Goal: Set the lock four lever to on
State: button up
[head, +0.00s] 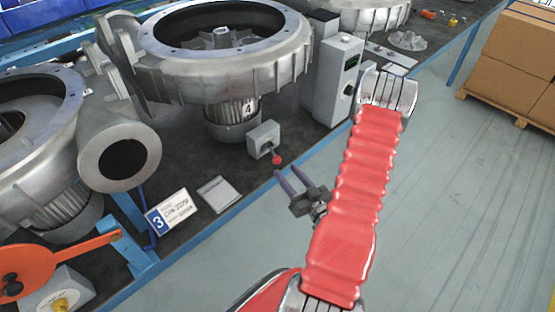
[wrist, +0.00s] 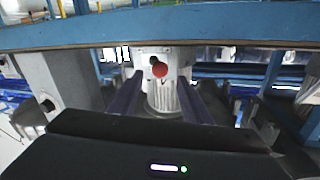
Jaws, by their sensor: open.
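The lock four lever shows in the head view as a small grey box (head: 263,138) with a short lever ending in a red knob (head: 276,159). It sits on the dark bench top in front of the blower marked 4 (head: 235,60). The lever points down toward the bench's front edge; no on or off mark is readable. My gripper (head: 286,171) is open and empty, just below and right of the knob, with a gap apparent. In the wrist view the red knob (wrist: 160,69) appears between the two spread fingers (wrist: 162,82), beyond them.
A grey control box (head: 338,80) with a small display stands right of the blower. An orange handle (head: 45,262) is at lower left. Floor right of the bench is clear up to the cardboard boxes (head: 515,60).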

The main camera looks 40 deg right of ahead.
aim_at(280, 163)
jog(key=shift+w+d, duration=0.25)
jog(key=shift+w, duration=1)
jog(key=shift+w+d, duration=0.25)
jog(key=shift+w, duration=1.05)
jog(key=shift+w+d, duration=0.25)
jog(key=shift+w, duration=1)
jog(key=shift+c, duration=0.6)
grip_shut()
